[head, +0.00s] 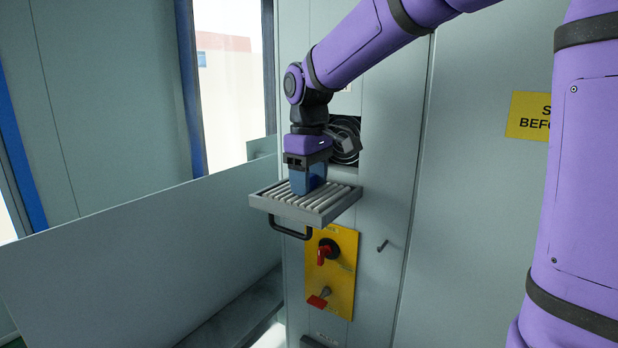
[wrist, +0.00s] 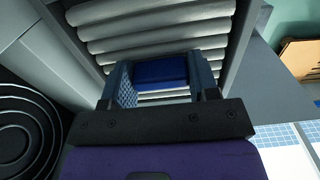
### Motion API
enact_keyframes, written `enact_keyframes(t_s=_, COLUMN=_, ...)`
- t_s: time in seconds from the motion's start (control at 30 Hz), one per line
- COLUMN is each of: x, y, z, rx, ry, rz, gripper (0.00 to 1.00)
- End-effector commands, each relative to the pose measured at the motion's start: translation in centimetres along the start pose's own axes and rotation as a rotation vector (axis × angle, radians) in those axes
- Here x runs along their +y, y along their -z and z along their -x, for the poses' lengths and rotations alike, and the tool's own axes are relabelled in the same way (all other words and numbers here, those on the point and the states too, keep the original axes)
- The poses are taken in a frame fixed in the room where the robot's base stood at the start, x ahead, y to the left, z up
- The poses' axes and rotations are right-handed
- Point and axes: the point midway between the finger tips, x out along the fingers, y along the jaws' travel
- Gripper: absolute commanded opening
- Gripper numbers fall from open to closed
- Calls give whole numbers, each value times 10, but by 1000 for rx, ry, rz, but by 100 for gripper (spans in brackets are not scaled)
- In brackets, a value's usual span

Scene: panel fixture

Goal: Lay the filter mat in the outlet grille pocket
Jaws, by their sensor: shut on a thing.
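The outlet grille (head: 343,206) is swung down and stands out level from the cabinet, like a shallow grey tray with a black handle below its front edge. White rounded ribs, which look like the filter mat (head: 330,198), lie inside its frame; they also show in the wrist view (wrist: 150,30). My gripper (head: 308,183) points down over the middle of the ribs. In the wrist view its fingers (wrist: 162,85) are shut on a dark blue block that appears to be the mat's grip. The fingers hide where block and ribs meet. I cannot tell whether the mat rests on the pocket floor.
A dark round fan opening (head: 347,140) is in the cabinet behind my gripper. Below the grille a yellow plate (head: 333,280) carries red switches. A long grey panel (head: 130,270) stands at the left. A small peg (head: 383,246) juts out at the right.

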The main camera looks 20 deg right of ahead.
Motion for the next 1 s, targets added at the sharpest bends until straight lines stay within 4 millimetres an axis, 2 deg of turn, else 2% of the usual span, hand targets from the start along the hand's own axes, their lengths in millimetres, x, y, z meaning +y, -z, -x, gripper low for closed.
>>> enact_keyframes(t_s=0.03, x=0, y=0, z=-1, rx=0, ry=0, rz=0, gripper=32)
enact_keyframes(t_s=0.07, x=0, y=0, z=0, rx=0, ry=0, rz=0, gripper=61)
enact_keyframes(t_s=0.17, x=0, y=0, z=0, rx=0, ry=0, rz=0, gripper=84)
enact_keyframes(t_s=0.43, x=0, y=0, z=0, rx=0, ry=0, rz=0, gripper=84)
enact_keyframes(t_s=0.57, x=0, y=0, z=7, rx=2, ry=-1, rz=0, gripper=84)
enact_keyframes(t_s=1.0, x=0, y=0, z=83, rx=3, ry=-1, rz=0, gripper=84)
